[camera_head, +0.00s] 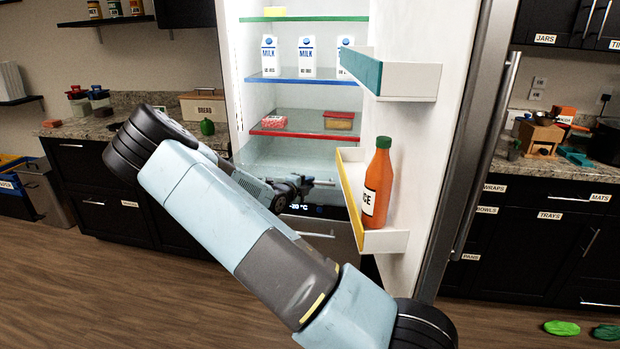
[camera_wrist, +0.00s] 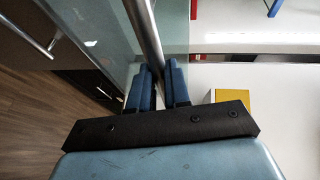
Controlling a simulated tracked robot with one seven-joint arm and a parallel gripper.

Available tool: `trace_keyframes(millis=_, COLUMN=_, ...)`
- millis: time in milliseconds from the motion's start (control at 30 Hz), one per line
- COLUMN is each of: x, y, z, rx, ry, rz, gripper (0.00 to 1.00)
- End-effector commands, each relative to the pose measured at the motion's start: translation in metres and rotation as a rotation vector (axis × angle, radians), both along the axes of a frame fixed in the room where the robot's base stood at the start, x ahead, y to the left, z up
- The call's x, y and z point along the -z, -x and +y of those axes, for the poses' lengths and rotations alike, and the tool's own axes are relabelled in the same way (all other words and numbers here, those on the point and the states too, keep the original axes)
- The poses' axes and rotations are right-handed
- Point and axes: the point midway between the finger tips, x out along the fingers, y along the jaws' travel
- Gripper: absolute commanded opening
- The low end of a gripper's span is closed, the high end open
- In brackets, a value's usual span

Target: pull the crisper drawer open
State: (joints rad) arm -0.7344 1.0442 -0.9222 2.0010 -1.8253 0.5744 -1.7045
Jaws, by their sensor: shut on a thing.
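The refrigerator stands open, with the clear crisper drawer (camera_head: 285,153) below its red-edged shelf. In the wrist view a greenish see-through panel that looks like the drawer front (camera_wrist: 98,38) lies left of a metal bar handle (camera_wrist: 146,30). My gripper (camera_wrist: 159,74) has its two blue fingers on either side of the handle, shut on it. In the head view my gripper (camera_head: 303,186) is low at the fridge opening, partly hidden by my arm. I cannot tell how far the drawer is out.
The open fridge door at right carries a teal-edged bin (camera_head: 405,78) and a yellow-edged bin (camera_head: 388,240) holding an orange juice bottle (camera_head: 378,185). The yellow bin is close to the right of my gripper. A lower drawer front with a handle (camera_head: 318,235) lies below.

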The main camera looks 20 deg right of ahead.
Motion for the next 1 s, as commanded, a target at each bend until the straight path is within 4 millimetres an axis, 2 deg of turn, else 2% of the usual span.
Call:
trace_keyframes(millis=33, x=0.004, y=0.008, z=0.004, rx=0.002, ry=-0.004, rz=0.008, gripper=0.00)
trace_keyframes(millis=200, x=0.004, y=0.017, z=0.012, rx=0.000, ry=-0.005, rz=0.008, gripper=0.00)
trace_keyframes(millis=567, x=0.004, y=0.018, z=0.015, rx=-0.001, ry=-0.004, rz=0.008, gripper=0.00)
trace_keyframes(millis=600, x=0.004, y=0.018, z=0.015, rx=-0.001, ry=-0.004, rz=0.008, gripper=0.19)
trace_keyframes(millis=833, x=0.003, y=0.017, z=0.015, rx=-0.003, ry=-0.002, rz=0.005, gripper=0.41)
trace_keyframes(millis=1000, x=0.002, y=0.016, z=0.015, rx=-0.004, ry=-0.001, rz=0.003, gripper=0.42)
